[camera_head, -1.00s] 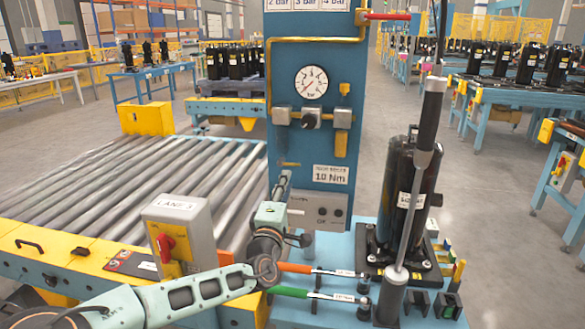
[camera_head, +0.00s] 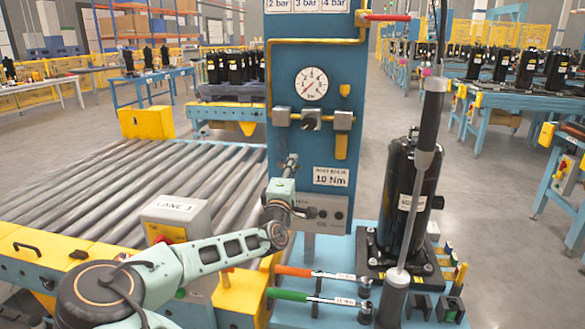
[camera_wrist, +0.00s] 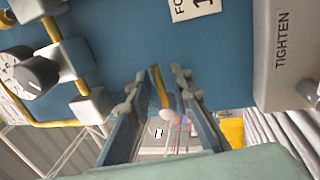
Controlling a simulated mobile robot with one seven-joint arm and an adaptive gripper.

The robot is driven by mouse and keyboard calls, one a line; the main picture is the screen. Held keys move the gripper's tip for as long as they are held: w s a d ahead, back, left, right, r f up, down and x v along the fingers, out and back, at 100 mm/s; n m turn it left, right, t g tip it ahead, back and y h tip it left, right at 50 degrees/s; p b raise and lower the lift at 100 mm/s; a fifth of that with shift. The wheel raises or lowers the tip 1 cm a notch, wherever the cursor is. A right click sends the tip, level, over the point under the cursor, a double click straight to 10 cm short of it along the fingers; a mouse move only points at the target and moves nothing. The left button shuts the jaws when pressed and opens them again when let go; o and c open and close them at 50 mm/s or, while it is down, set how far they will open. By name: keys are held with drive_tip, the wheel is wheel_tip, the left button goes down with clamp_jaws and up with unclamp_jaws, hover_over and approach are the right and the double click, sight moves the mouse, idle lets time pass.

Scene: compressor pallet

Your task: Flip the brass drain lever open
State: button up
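The brass drain lever (camera_wrist: 156,80) shows in the wrist view as a short yellow bar at the blue panel's edge, with a pale rounded piece near its end. My gripper (camera_wrist: 157,92) is open, with one finger on each side of the lever in that picture. Gaps show on both sides, and I cannot tell how deep the lever sits between the fingers. In the head view my gripper (camera_head: 291,162) points up at the left part of the blue panel (camera_head: 290,60), and it hides the lever there.
A pressure gauge (camera_head: 313,83) and valve blocks sit above on the panel. A 10 Nm label (camera_head: 331,176) and a grey box (camera_head: 320,209) lie right of my gripper. A black compressor (camera_head: 412,195) stands further right. Rollers (camera_head: 150,190) lie left.

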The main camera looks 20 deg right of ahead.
clamp_jaws()
drive_tip(key=shift+f, duration=0.1)
drive_tip(key=shift+f+m+h+b, duration=0.35)
drive_tip(key=shift+m+b, duration=0.4)
drive_tip(key=shift+m, duration=0.35)
drive_tip(key=a+f+m+g, duration=0.1)
drive_tip(key=m, duration=0.5)
drive_tip(key=w+a+f+m+g, duration=0.1)
drive_tip(key=m, duration=0.5)
drive_tip(key=w+a+m+g+h, duration=0.1)
drive_tip(key=m+g, duration=0.1)
drive_tip(key=m, duration=0.4)
drive_tip(key=shift+f+p, duration=0.35)
drive_tip(key=shift+f, duration=0.05)
drive_tip(key=shift+a, duration=0.1)
